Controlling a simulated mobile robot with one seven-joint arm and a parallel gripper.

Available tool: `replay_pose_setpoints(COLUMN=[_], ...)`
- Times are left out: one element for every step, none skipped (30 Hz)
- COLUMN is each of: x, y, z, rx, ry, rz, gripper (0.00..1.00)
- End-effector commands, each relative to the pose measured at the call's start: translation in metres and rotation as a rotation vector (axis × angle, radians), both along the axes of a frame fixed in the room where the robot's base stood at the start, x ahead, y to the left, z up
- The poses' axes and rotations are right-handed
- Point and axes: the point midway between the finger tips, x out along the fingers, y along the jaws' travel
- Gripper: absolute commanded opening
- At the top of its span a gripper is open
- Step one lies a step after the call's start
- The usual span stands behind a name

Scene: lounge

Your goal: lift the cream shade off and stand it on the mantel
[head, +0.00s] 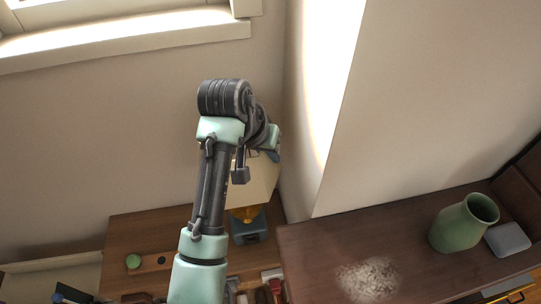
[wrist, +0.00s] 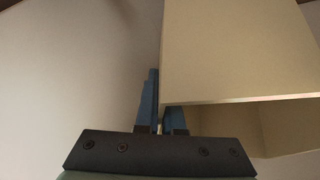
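The cream shade (head: 262,182) sits over the brass neck (head: 245,213) of a lamp with a blue-grey base (head: 249,231), low beyond my arm in the head view. I cannot tell whether it still rests on the lamp. In the wrist view the shade (wrist: 235,55) fills the upper right, its open lower rim showing. My gripper (wrist: 161,112) has its blue fingers close together at the shade's left wall, one outside and the other partly hidden behind the front panel. They look shut on that wall. The mantel (head: 310,250) is the dark wood top at right.
On the mantel stand a green vase (head: 463,224) and a grey box (head: 507,239); a pale speckled patch (head: 368,279) lies near its front left. A wall corner rises between lamp and mantel. A wooden surface (head: 150,225) at left holds a small green round thing (head: 133,261).

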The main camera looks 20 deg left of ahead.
Motion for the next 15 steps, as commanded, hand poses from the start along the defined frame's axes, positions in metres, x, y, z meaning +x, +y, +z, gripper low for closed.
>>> replay_pose_setpoints(x=[0.0,0.0,0.0,0.0,0.0,0.0,0.0,0.0,0.0,0.0,0.0,0.0,0.0,0.0,0.0], y=[0.0,0.0,0.0,0.0,0.0,0.0,0.0,0.0,0.0,0.0,0.0,0.0,0.0,0.0,0.0], z=[0.005,0.008,0.011,0.013,0.015,0.017,0.019,0.021,0.023,0.025,0.027,0.029,0.031,0.033,0.035], rx=[0.001,0.0,0.0,0.0,0.0,0.0,0.0,0.0,0.0,0.0,0.0,0.0,0.0,0.0,0.0], ry=[-0.002,-0.001,-0.001,-0.001,-0.001,-0.001,-0.001,0.0,0.0,0.0,0.0,-0.001,-0.001,-0.001,-0.001], rz=[0.0,-0.001,-0.001,-0.001,-0.001,-0.001,-0.001,-0.001,0.0,0.0,0.0,0.0,0.0,0.0,0.0], gripper=[0.0,0.0,0.0,0.0,0.0,0.0,0.0,0.0,0.0,0.0,0.0,0.0,0.0,0.0,0.0])
